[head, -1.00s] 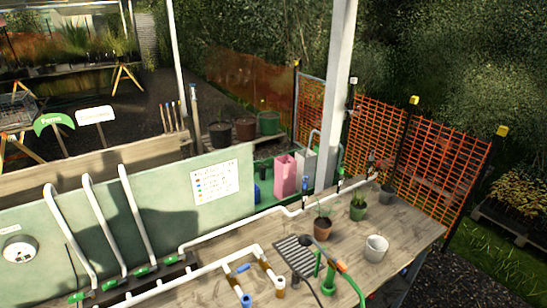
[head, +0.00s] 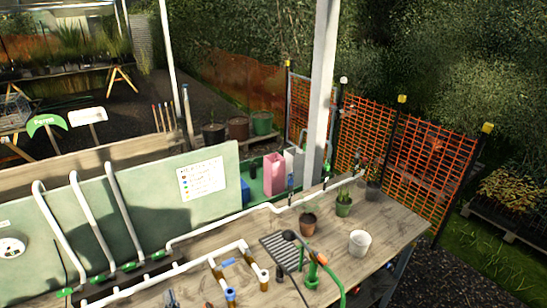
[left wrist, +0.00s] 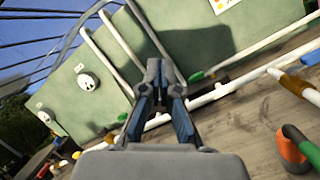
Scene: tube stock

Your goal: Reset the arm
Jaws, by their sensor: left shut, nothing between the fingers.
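My left gripper (head: 170,298) just shows at the bottom edge of the head view, over the near side of the wooden bench (head: 385,245). In the left wrist view my left gripper (left wrist: 158,72) is shut, with its blue-padded fingers together and nothing held. It points towards the green panel (left wrist: 205,50) and the white pipes at its foot. It looks clear of them, though the exact gap cannot be told. My right gripper is in neither view.
White pipework (head: 240,246) with brown and blue fittings runs along the bench. Orange mesh fencing (head: 430,165) is behind.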

